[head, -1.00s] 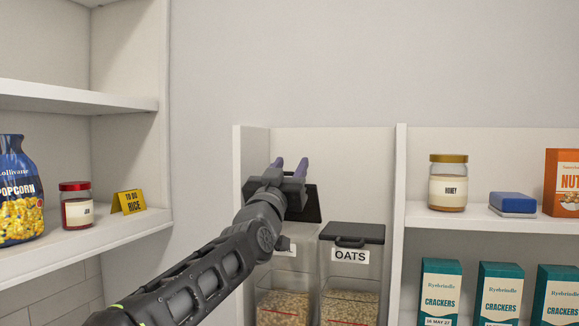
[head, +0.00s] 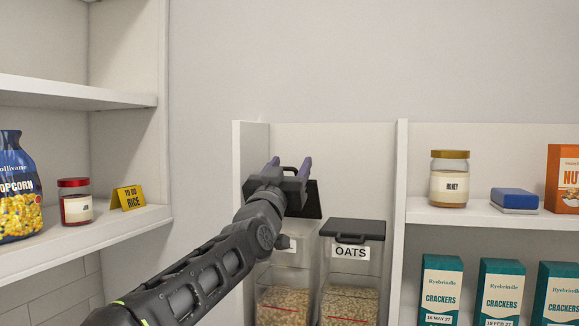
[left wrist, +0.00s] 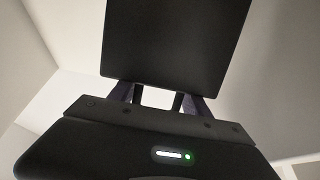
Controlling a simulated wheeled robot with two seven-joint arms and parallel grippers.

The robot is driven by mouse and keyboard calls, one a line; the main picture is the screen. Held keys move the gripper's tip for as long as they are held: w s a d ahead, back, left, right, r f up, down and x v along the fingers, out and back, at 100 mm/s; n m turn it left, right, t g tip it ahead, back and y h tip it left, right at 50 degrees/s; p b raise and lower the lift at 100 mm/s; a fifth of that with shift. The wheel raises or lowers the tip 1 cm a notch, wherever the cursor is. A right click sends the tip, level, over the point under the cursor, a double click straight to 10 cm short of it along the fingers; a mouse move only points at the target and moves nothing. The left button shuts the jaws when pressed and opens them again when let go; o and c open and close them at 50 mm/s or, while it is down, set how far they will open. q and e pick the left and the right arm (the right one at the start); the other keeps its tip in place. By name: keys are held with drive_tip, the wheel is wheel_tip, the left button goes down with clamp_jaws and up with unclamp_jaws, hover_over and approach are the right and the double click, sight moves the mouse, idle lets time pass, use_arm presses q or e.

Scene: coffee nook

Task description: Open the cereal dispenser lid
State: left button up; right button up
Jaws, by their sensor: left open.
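Two clear cereal dispensers stand side by side in the cubby. The right dispenser (head: 350,288) has an OATS label and a flat dark lid (head: 353,230) that is shut. The left dispenser (head: 286,290) is partly hidden by my left arm, which covers most of its label. Its dark lid (head: 309,205) is tilted up behind my left gripper (head: 289,165). In the left wrist view this lid (left wrist: 178,42) is a large dark panel just past the fingers. My left gripper (left wrist: 158,98) is open, its purple fingers at the lid's raised edge. My right gripper is not in view.
Cracker boxes (head: 442,288) stand below. White dividers (head: 400,180) flank the dispensers.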

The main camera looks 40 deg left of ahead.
use_arm(q)
drive_tip(key=s+d+r, duration=0.1)
drive_tip(key=s+d, duration=0.2)
drive_tip(key=s, duration=0.5)
drive_tip(key=shift+r, duration=0.25)
idle(0.4)
drive_tip(key=shift+a, duration=0.1)
idle(0.4)
drive_tip(key=b+v, duration=0.3)
drive_tip(key=v, duration=0.4)
drive_tip(key=shift+s, duration=0.35)
